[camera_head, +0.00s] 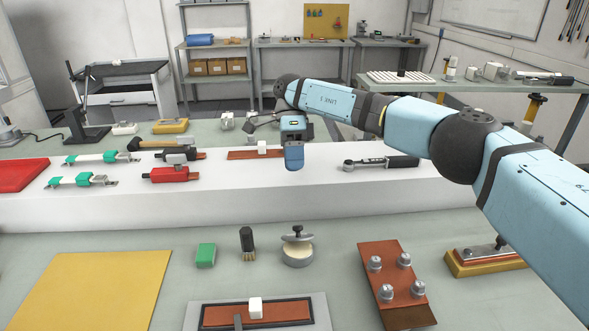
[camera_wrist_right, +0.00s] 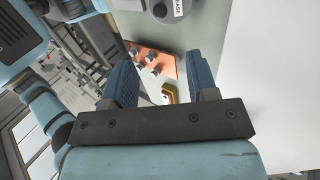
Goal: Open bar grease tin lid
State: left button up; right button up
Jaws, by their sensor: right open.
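The bar grease tin (camera_head: 297,254) is a short round grey tin standing on the near bench. Its lid (camera_head: 297,238) sits on top and carries a dark knob. In the right wrist view the tin (camera_wrist_right: 172,9) is cut off by the top edge, with part of a label showing. My right gripper (camera_head: 294,160) is beyond the tin, over the raised white shelf, apart from it. In the right wrist view my right gripper (camera_wrist_right: 162,78) has its two blue fingers spread, with nothing held. My left gripper is not in view.
A green block (camera_head: 206,255) and a brush (camera_head: 247,245) stand left of the tin. A reddish-brown board (camera_head: 397,275) with metal posts lies to its right. A framed tray (camera_head: 318,305) lies in front. A torque wrench (camera_head: 378,163) lies on the white shelf (camera_head: 250,205).

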aim_at(298, 237)
jog(key=k, duration=1.5)
